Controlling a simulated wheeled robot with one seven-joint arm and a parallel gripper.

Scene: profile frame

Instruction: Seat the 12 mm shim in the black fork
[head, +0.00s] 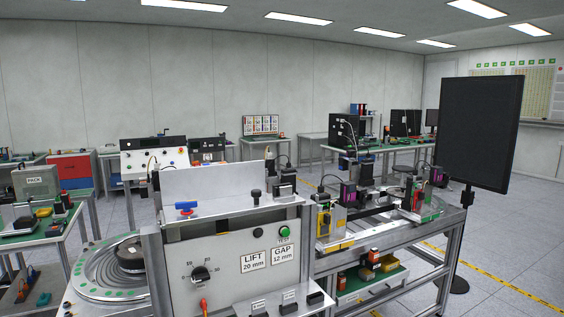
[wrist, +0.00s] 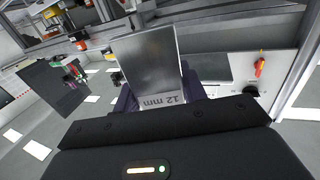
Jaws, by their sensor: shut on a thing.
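The shim (wrist: 150,58) is a flat grey metal plate with a "12 mm" label that reads upside down in the wrist view. My gripper (wrist: 157,93) is shut on it, with dark purple finger pads at its two sides near the labelled end. The plate stands out away from the gripper and hides what lies behind it. In the head view I cannot make out my gripper or the shim. The pale frame panel (head: 225,262) there bears the labels "LIFT 20 mm" (head: 254,261) and "GAP 12 mm" (head: 283,254). I cannot tell for certain which dark part is the black fork.
A black dial (head: 200,273) and a green button (head: 284,231) are on the panel. A red-and-blue knob (head: 186,208) stands on its top ledge. A round grey turntable (head: 97,277) is at left.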

